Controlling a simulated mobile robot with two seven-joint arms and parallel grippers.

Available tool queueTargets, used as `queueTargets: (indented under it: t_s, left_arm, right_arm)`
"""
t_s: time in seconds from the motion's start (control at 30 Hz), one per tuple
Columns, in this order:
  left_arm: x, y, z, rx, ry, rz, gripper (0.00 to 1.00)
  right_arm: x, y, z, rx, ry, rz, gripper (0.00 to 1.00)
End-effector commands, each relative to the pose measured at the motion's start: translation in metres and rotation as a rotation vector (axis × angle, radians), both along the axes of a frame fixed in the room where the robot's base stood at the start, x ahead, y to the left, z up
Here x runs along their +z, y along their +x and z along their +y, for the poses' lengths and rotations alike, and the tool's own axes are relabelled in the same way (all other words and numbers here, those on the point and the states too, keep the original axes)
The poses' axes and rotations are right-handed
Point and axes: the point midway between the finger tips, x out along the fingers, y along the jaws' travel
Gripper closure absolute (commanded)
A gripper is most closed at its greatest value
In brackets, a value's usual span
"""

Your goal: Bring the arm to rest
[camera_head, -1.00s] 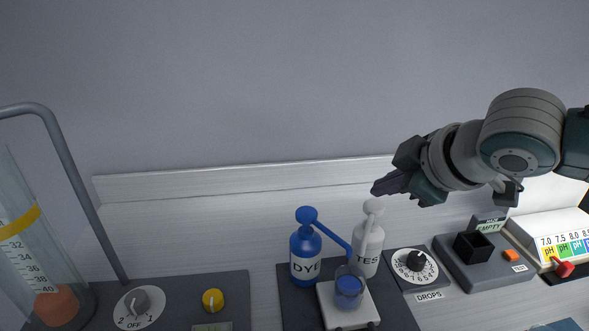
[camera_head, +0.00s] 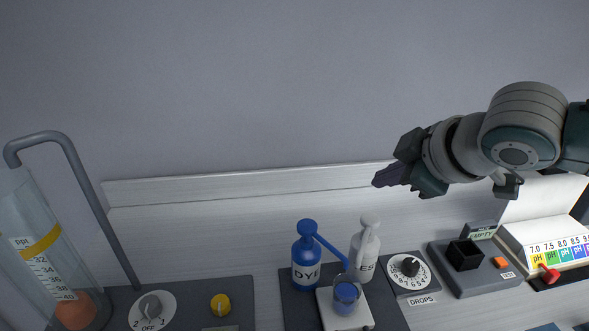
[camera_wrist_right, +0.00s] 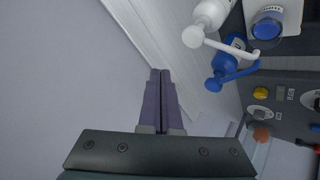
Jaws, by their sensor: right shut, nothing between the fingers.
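My right gripper (camera_head: 380,181) is in the air above the back of the bench, its fingers pointing left in the head view. Its fingers (camera_wrist_right: 160,95) are together and empty in the right wrist view. Below it stand the white test bottle (camera_head: 366,252) and, to the left, the blue dye bottle (camera_head: 306,262). The gripper is apart from both. A small cup of blue liquid (camera_head: 346,294) sits on a white block in front of them. My left gripper is in neither view.
A clear cylinder with a yellow band (camera_head: 40,245) and a bent grey pipe (camera_head: 75,165) stand at left. A drops dial (camera_head: 410,268), a black square holder (camera_head: 464,255) and a pH colour chart (camera_head: 560,252) line the right. The space above the bench is free.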

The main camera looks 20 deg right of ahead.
Motion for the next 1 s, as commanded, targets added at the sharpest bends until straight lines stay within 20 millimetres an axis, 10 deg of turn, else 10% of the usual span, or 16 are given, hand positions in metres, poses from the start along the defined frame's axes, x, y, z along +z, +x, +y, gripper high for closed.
queueTargets:
  t_s: [0.43,0.7,1.0]
  left_arm:
    - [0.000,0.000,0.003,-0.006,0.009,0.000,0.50]
    - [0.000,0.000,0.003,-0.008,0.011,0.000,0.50]
    - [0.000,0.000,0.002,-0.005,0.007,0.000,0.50]
  right_arm:
    - [-0.012,-0.017,0.026,0.010,0.039,0.036,1.00]
    - [-0.035,-0.134,0.116,-0.111,0.250,0.246,1.00]
    - [-0.025,-0.239,0.108,-0.422,0.350,0.437,1.00]
